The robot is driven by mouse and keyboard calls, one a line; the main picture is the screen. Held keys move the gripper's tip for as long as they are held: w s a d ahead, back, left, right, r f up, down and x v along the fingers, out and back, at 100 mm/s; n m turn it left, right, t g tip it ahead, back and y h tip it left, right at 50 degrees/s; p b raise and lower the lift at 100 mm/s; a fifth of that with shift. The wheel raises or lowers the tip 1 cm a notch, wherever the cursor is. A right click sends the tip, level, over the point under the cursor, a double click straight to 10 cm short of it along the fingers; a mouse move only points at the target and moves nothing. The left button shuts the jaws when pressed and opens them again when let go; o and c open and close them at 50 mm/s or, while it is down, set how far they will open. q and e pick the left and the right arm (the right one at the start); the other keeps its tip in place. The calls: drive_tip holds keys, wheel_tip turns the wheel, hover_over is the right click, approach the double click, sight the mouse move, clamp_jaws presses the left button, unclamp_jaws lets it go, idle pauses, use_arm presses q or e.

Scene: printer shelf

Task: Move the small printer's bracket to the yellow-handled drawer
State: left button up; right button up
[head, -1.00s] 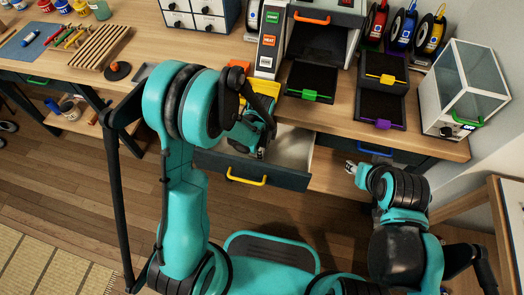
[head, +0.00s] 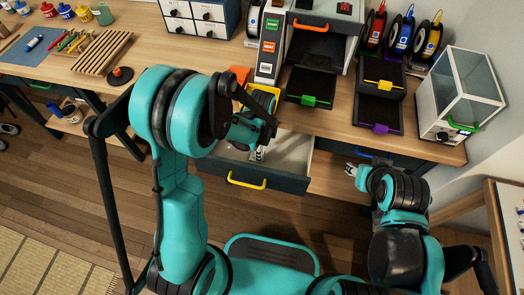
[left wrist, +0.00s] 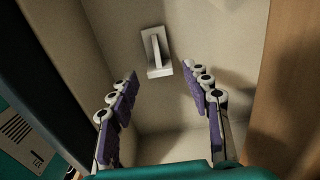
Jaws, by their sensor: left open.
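The yellow-handled drawer (head: 229,176) stands pulled open below the table in the head view. In the left wrist view a pale bracket-like piece (left wrist: 158,72), a flat plate with a raised bar, lies on the drawer's floor near a wall. My left gripper (head: 258,154) is over the drawer in the head view. In the left wrist view its fingers (left wrist: 165,98) are wide apart and empty, with the piece beyond the tips. My right gripper (head: 351,168) is by the table's front edge, right of the drawer; its fingers are too small to read.
A machine with an orange handle (head: 311,27) and a green-handled tray (head: 308,100) stands behind the drawer. Right of it are trays with yellow (head: 385,84) and purple (head: 380,128) handles. A glass-topped box (head: 460,90) is at the table's right end.

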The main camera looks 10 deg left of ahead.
use_arm(q)
drive_tip(key=s+a+r+n+t+p, duration=0.1)
drive_tip(key=s+a+r+n+t, duration=0.2)
drive_tip(key=r, duration=0.6)
drive_tip(key=s+a+r+n+p, duration=0.1)
drive_tip(key=s+r+n+p, duration=0.1)
drive_tip(key=r+n, duration=0.5)
drive_tip(key=s+a+r+n+t, duration=0.2)
drive_tip(key=s+r+n+t, duration=0.2)
drive_tip(key=s+r+n, duration=0.2)
drive_tip(key=shift+s+a+r+n, duration=0.4)
drive_tip(key=shift+r+n, duration=0.1)
drive_tip(key=shift+n, duration=0.7)
